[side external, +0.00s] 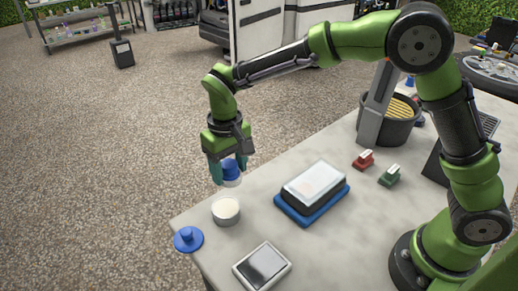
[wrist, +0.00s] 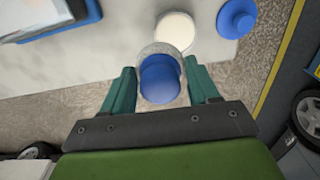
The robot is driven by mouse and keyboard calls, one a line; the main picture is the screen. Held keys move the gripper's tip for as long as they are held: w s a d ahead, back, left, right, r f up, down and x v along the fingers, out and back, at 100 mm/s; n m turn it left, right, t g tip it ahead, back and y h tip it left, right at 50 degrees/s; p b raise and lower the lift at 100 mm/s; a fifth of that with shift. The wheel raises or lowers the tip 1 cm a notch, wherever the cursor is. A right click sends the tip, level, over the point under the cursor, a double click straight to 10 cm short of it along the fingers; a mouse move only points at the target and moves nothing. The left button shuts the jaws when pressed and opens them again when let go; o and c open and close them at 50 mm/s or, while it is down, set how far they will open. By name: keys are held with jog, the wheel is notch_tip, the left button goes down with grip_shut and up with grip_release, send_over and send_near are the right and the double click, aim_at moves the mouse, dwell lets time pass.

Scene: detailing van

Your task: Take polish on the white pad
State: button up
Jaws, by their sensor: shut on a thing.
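My gripper (side external: 229,177) is shut on the white pad (side external: 231,182) by its blue handle (side external: 231,167). The pad hangs with its pale face down, in the air near the table's far left edge. In the wrist view the blue handle (wrist: 160,80) sits between the green fingers, and the pad's pale rim (wrist: 156,48) shows past it. An open round tin with a cream-white top (side external: 226,210), apparently the polish, stands on the table just below the pad in the side view. In the wrist view the tin (wrist: 175,30) is just beyond the pad. The pad's underside is hidden.
A blue knobbed disc (side external: 188,239) lies at the table corner. A blue tray (side external: 312,205) holds a dark block with a white top. A framed dark panel (side external: 262,267) lies in front. Red (side external: 363,160) and green (side external: 389,175) brushes and a black bucket (side external: 389,129) stand farther right.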

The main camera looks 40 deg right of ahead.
jog(key=shift+s+a+r+m, duration=0.1)
jog(key=shift+s+a+m, duration=0.1)
jog(key=shift+a, duration=0.35)
jog(key=shift+s+a+m, duration=0.1)
jog(key=shift+s+a, duration=0.1)
jog(key=shift+a, duration=0.35)
jog(key=shift+a+m, duration=0.2)
jog(key=shift+m, duration=1)
send_over(226, 207)
jog(key=shift+f, duration=2.9)
jog(key=shift+f, duration=0.6)
jog(key=shift+r, duration=3.6)
